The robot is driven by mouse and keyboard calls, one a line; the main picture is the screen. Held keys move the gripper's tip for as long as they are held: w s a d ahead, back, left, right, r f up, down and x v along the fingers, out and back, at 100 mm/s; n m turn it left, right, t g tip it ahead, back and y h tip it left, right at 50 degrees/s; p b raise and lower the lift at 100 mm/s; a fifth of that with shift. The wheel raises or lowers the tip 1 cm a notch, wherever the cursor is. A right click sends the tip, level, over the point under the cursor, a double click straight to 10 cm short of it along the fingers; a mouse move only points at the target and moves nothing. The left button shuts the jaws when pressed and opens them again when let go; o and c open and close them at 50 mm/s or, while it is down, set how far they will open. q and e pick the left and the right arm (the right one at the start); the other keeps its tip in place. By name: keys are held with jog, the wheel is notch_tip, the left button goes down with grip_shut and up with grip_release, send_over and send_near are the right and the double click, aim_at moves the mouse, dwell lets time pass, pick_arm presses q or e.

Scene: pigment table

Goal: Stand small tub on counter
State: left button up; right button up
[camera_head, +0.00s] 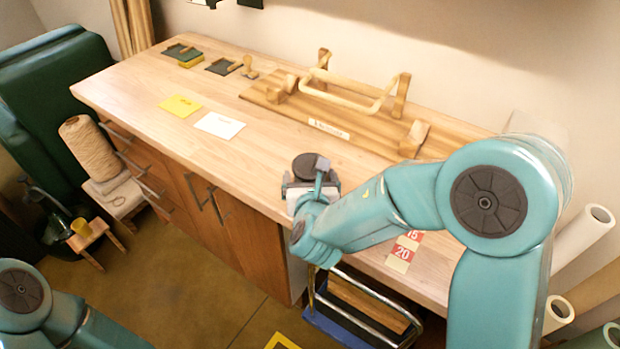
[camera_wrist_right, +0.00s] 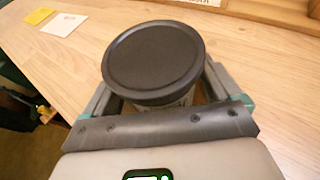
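The small tub has a round dark lid and a pale body. In the head view the tub (camera_head: 307,166) is at the front edge of the wooden counter (camera_head: 225,158). My right gripper (camera_head: 311,183) has its fingers on both sides of it. In the right wrist view the tub (camera_wrist_right: 152,58) sits between the fingers of the right gripper (camera_wrist_right: 160,98), which look closed on its body. The lid hides most of the body, and I cannot tell whether its base touches the counter. Of my left arm only links show at the lower left; its gripper is out of view.
A wooden rack with a pale bar (camera_head: 345,88) stands along the back of the counter. A yellow card (camera_head: 180,106) and a white card (camera_head: 219,125) lie to the left. Numbered red-and-cream cards (camera_head: 403,252) lie at right. Bare wood surrounds the cards.

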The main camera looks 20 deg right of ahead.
jog(key=shift+s+r, duration=0.1)
jog(key=shift+r, duration=0.05)
jog(key=shift+r+p, duration=0.2)
jog(key=shift+p, duration=0.15)
jog(key=b+v, duration=0.1)
jog(key=v, duration=1.1)
jog(key=shift+f, duration=0.1)
